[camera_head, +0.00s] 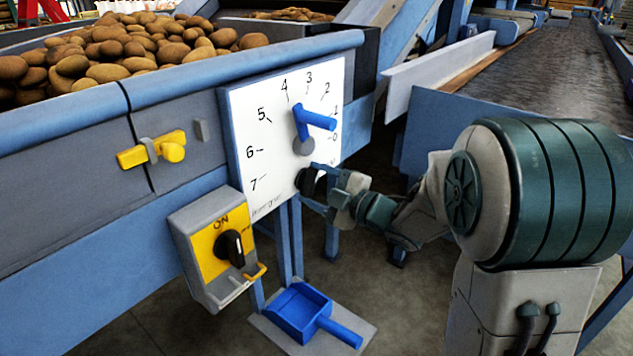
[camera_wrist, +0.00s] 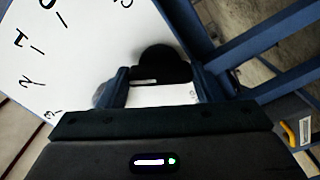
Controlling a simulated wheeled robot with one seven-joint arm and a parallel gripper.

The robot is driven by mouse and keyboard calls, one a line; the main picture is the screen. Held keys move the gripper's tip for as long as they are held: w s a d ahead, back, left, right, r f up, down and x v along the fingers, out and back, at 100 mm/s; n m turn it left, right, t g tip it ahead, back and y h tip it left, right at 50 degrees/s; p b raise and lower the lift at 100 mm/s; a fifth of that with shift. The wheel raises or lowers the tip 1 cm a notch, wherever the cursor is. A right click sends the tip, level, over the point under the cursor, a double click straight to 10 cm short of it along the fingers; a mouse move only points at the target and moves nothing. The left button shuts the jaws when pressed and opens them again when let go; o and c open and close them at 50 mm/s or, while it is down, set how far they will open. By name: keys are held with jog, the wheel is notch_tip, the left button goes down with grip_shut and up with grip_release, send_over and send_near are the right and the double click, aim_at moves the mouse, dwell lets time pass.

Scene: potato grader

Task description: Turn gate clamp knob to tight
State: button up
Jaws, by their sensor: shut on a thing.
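The gate clamp knob is a black round knob (camera_head: 306,182) low on the white dial plate (camera_head: 245,120). In the wrist view the knob (camera_wrist: 163,62) shows dark between my two blue fingers, with its near side partly hidden. My gripper (camera_head: 316,180) reaches in from the right and is shut on the knob. In the wrist view my gripper (camera_wrist: 162,82) has a finger on each side of it. I cannot read how far the knob is turned. A blue gate lever (camera_head: 312,119) stands above it on the numbered scale.
A yellow switch box (camera_head: 208,245) with a black rotary switch hangs to the left below the plate. A yellow latch (camera_head: 155,150) is on the blue side panel. A blue dustpan (camera_head: 301,312) lies below. Potatoes (camera_head: 110,50) fill the hopper; a conveyor belt (camera_head: 545,70) runs behind my arm.

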jog(key=m+p, duration=0.3)
jog(key=m, duration=0.3)
jog(key=shift+r+m+p, duration=0.15)
jog(key=shift+m+p, duration=0.15)
jog(key=m+p, duration=0.3)
jog(key=m, duration=0.2)
jog(key=shift+p, duration=0.4)
jog(key=shift+m, duration=0.3)
jog(key=o, duration=1)
jog(key=shift+f, duration=0.2)
jog(key=p+v, duration=0.1)
jog(key=v, duration=1.2)
jog(key=shift+s+d+p, duration=0.25)
jog(key=shift+d+p, duration=0.05)
jog(key=shift+p, duration=0.05)
jog(key=shift+r, duration=0.1)
